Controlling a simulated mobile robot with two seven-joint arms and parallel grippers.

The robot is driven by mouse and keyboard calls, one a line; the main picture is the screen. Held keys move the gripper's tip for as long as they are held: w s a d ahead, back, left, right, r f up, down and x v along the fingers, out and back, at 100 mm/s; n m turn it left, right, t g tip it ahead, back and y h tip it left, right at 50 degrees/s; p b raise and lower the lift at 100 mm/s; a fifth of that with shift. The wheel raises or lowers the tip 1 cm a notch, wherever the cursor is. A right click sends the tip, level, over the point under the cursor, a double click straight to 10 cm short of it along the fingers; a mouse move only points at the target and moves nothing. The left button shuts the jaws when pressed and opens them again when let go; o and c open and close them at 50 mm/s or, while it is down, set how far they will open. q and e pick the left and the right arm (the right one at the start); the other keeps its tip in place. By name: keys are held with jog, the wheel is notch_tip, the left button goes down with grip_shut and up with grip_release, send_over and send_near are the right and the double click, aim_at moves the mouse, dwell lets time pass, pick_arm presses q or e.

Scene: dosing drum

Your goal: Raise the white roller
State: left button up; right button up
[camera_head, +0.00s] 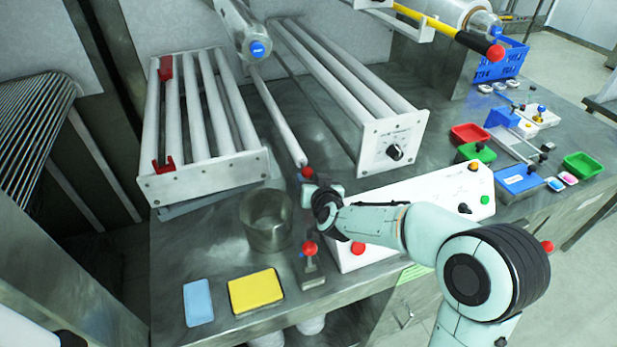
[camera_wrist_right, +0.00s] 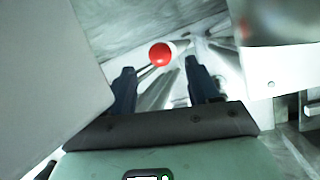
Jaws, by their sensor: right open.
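A long, thin white roller (camera_head: 277,118) lies slanted between two roller frames in the head view. A red ball (camera_head: 307,173) is at its near end. My right gripper (camera_head: 313,187) is beside this red ball, close to the near end of the roller. In the right wrist view, the red ball (camera_wrist_right: 160,54) shows just beyond and between the two open fingertips (camera_wrist_right: 161,75), with nothing clearly held. Whether a finger touches it cannot be told. My left gripper is not in view.
A frame of white rollers (camera_head: 200,165) stands left, and a roller box with a black knob (camera_head: 394,137) stands right. A metal beaker (camera_head: 266,222), a yellow sponge (camera_head: 255,291) and a red-knobbed lever (camera_head: 311,262) are near the front. A white control box (camera_head: 440,193) lies right of my gripper.

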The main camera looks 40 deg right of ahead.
aim_at(308, 174)
jog(key=shift+x, duration=2.55)
